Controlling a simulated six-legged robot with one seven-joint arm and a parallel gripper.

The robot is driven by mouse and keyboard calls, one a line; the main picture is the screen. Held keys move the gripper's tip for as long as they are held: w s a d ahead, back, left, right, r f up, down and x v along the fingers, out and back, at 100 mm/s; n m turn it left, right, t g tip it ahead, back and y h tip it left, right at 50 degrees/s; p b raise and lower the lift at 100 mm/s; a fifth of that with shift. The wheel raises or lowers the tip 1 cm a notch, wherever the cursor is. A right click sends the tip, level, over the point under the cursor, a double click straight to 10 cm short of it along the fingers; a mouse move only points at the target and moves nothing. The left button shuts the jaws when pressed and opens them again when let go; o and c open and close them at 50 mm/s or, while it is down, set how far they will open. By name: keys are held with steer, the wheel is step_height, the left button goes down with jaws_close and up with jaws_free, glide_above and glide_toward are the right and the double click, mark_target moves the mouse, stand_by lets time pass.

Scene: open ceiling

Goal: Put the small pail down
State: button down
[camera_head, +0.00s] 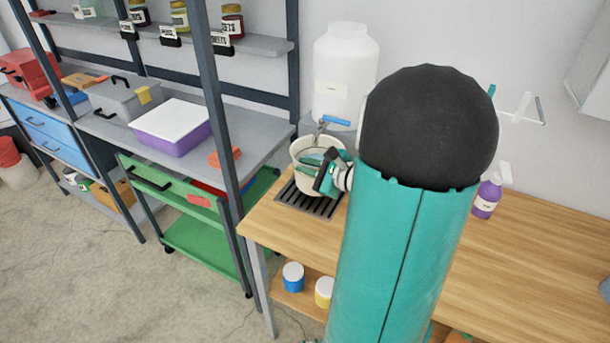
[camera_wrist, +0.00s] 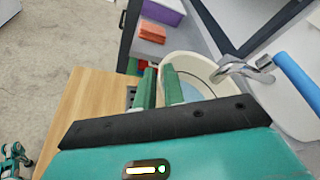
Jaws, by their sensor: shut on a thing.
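The small cream pail (camera_head: 305,184) is under the tap of the big water container, at or just above the black drain grate (camera_head: 318,206). I cannot tell whether its base touches the grate. My gripper (camera_head: 327,170) is at the pail's right side in the head view, shut on its rim. In the wrist view my green gripper fingers (camera_wrist: 160,82) pinch the near rim of the pail (camera_wrist: 200,66), which looks upright. My arm hides part of the bench to the right.
The translucent water container (camera_head: 344,75) has a tap with a blue handle (camera_head: 336,121) close over the pail; the metal tap (camera_wrist: 243,69) also shows in the wrist view. A purple spray bottle (camera_head: 487,194) stands on the wooden bench (camera_head: 540,250). A rack post (camera_head: 216,110) rises at the left.

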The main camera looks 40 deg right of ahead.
steer(key=shift+w, duration=0.4)
steer(key=shift+f, duration=1.7)
steer(key=c, duration=1.9)
jaws_free()
steer(key=shift+f, duration=0.2)
steer(key=shift+c, duration=0.2)
steer(key=o, duration=0.5)
steer(key=shift+c, duration=0.2)
steer(key=shift+r, duration=0.1)
